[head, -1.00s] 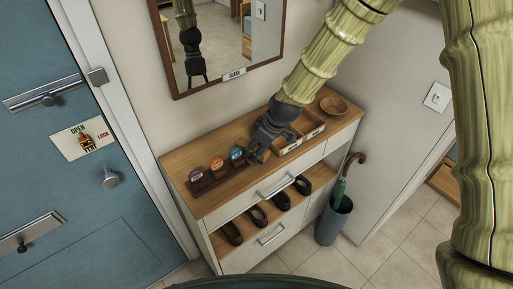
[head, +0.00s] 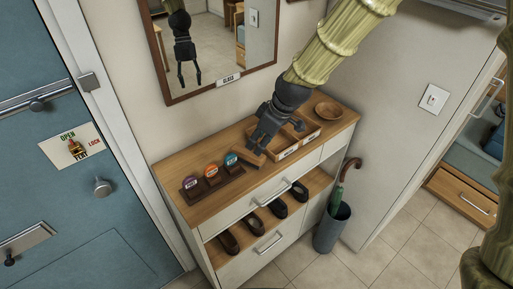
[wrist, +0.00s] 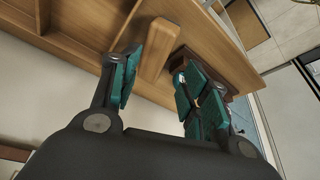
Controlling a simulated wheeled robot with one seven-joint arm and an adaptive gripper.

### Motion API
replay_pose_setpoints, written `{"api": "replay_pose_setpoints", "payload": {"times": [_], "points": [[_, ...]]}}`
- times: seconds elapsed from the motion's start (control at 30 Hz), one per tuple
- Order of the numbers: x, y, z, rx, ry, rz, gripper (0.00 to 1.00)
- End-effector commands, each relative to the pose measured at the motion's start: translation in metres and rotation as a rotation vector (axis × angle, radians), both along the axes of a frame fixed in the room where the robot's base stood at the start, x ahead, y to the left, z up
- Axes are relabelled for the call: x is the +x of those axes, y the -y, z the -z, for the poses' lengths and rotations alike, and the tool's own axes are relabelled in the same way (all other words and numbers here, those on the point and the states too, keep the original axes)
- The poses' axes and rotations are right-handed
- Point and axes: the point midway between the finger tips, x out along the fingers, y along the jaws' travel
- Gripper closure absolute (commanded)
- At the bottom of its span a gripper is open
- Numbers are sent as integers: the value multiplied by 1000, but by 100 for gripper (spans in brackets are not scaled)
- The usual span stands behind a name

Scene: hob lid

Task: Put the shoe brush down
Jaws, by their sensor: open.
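The shoe brush, a pale wooden block (head: 254,159), lies on the wooden cabinet top (head: 200,212), between the tin rack and the divided tray. In the wrist view the brush (wrist: 158,50) shows just beyond and between my spread fingers, its long side running away from me. My gripper (head: 274,143) is open over the cabinet top, with its fingers wide apart and nothing held. It also shows in the wrist view (wrist: 158,80) with teal pads. The underside of the brush is hidden.
A dark rack (head: 218,185) with three coloured tins stands left of the brush. A divided wooden tray (head: 309,137) lies right, partly behind my gripper, and a bowl (head: 328,110) beyond it. Shoes fill the shelf below. An umbrella stand (head: 332,230) stands right.

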Motion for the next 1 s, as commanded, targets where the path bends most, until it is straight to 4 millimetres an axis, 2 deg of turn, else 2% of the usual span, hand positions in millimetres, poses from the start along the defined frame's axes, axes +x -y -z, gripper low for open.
{"api": "replay_pose_setpoints", "payload": {"times": [0.2,0.4,1.0], "points": [[-5,8,-22,1,2,-1,54],[-7,12,-34,0,1,0,54],[-8,14,-38,0,0,0,54]]}}
